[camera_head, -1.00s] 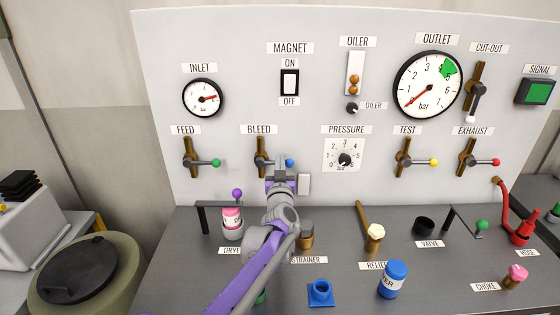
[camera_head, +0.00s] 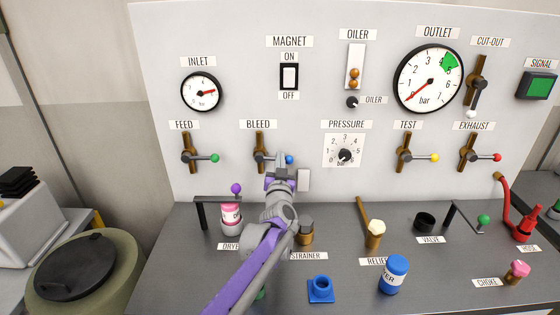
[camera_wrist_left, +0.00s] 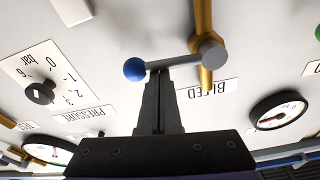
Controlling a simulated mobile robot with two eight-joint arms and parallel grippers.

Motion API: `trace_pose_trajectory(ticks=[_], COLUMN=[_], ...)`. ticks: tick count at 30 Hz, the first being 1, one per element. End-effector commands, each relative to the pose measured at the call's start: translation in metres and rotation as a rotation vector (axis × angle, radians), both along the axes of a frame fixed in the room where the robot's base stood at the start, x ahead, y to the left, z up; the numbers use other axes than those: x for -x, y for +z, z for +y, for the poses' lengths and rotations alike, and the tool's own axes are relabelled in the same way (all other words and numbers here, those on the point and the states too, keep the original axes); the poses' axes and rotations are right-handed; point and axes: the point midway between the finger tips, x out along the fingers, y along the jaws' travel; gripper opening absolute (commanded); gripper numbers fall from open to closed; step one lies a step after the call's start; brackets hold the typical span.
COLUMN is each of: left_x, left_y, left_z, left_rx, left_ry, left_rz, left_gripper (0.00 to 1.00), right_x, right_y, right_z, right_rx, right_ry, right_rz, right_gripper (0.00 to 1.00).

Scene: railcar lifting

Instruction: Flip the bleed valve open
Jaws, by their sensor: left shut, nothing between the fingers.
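The bleed valve (camera_head: 259,152) is a brass vertical pipe on the panel under the BLEED label, with a grey lever pointing right to a blue knob (camera_head: 290,160). In the left wrist view, which is upside down, the lever (camera_wrist_left: 172,64) lies across between its hub and the blue knob (camera_wrist_left: 135,69). My left gripper (camera_head: 281,160) is shut and empty. Its tips (camera_wrist_left: 158,74) are right at the lever, near the knob; I cannot tell whether they touch. My arm hides part of the lever in the head view. My right gripper is not in view.
The feed valve (camera_head: 187,155) with a green knob is to the left. The pressure dial (camera_head: 344,150) and a small white block (camera_head: 304,180) are to the right. Below, the bench holds the dryer (camera_head: 231,219), strainer (camera_head: 305,233) and a blue fitting (camera_head: 320,290).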

Motion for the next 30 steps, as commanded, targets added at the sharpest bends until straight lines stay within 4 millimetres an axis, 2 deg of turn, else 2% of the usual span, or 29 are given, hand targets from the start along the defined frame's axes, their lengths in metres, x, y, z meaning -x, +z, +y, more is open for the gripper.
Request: trace_pose_trajectory(ticks=[8, 15, 30], left_x=[0.0, 0.0, 0.0], left_y=[-0.016, -0.03, -0.055], left_z=[0.001, 0.004, 0.021], left_rx=[-0.184, -0.414, -0.89], left_ry=[-0.001, 0.0, 0.001], left_rz=[0.002, 0.002, 0.002], left_gripper=[0.0, 0.0, 0.0], right_x=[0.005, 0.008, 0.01], right_y=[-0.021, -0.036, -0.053], right_z=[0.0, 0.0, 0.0], right_rx=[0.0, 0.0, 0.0], right_ry=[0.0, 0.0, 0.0], right_rz=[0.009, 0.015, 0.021], right_gripper=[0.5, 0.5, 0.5])
